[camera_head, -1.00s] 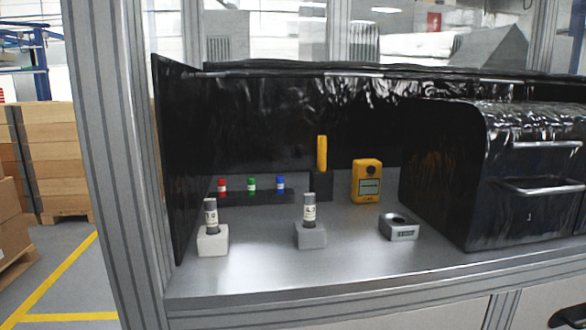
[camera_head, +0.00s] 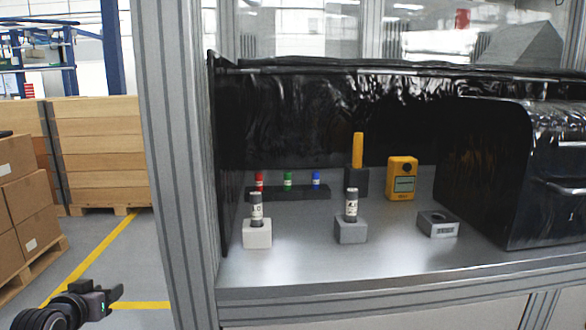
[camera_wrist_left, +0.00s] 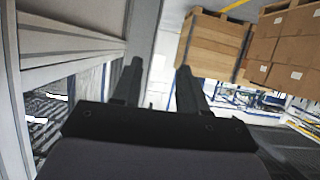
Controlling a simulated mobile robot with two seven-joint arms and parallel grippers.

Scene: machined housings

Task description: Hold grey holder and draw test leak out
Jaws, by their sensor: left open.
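A grey holder (camera_head: 351,231) stands on the metal worktop, right of a white holder (camera_head: 257,234). A grey-capped vial with a pale label (camera_head: 351,205) stands upright in the grey holder. A similar vial (camera_head: 256,209) stands in the white holder. I cannot read the labels well enough to tell which is the test leak. My left gripper (camera_head: 110,298) is at the lower left, outside the bench frame and well away from the holders. In the left wrist view its two fingers (camera_wrist_left: 157,85) are apart with nothing between them. My right gripper is not in view.
A dark rack (camera_head: 290,193) holds red, green and blue capped vials behind. A yellow meter (camera_head: 402,178), a yellow-handled tool (camera_head: 357,150) and a grey device (camera_head: 438,224) stand further right. A frame post (camera_head: 178,160) separates my left gripper from the worktop. The worktop's front is clear.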

